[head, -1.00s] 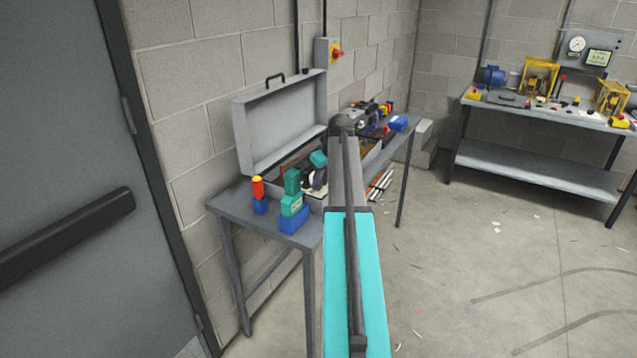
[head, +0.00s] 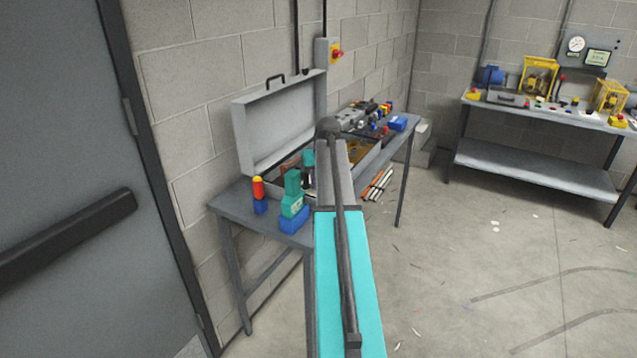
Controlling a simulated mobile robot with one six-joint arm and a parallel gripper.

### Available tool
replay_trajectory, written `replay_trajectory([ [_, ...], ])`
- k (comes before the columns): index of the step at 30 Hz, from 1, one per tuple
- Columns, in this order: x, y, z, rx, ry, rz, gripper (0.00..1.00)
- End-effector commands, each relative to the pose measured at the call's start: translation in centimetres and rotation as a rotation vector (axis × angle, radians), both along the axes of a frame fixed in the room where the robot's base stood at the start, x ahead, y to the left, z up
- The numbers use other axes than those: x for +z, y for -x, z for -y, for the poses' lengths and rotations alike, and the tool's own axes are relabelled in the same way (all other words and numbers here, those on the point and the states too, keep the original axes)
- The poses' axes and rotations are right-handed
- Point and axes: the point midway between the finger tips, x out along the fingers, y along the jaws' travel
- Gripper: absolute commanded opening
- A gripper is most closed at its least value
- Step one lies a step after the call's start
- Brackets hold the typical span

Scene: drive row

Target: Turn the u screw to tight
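I cannot make out the u screw; no screw or tight mark is readable at this size. My teal and grey arm reaches over the work table (head: 232,203) and hides part of it. The dark end of my arm, with my gripper (head: 308,180), shows only in part beside the arm, over the open grey case (head: 280,122). Its fingers are too small and too covered to tell open from shut. A grey clamp-like device with dark parts (head: 368,116) stands at the table's far end, beyond my arm.
A teal tool (head: 292,206) on a blue base and a red and yellow piece (head: 258,188) stand at the near end. A blue box (head: 398,123) lies at the far end. A second bench (head: 540,172) stands back right. The floor (head: 470,270) between is largely clear.

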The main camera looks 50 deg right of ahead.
Motion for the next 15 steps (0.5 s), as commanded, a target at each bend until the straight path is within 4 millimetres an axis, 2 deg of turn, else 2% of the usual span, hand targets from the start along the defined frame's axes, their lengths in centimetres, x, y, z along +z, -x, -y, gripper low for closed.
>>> replay_trajectory([
  [15,0.33,-0.55,0.09,-0.416,0.01,0.007,0.01],
])
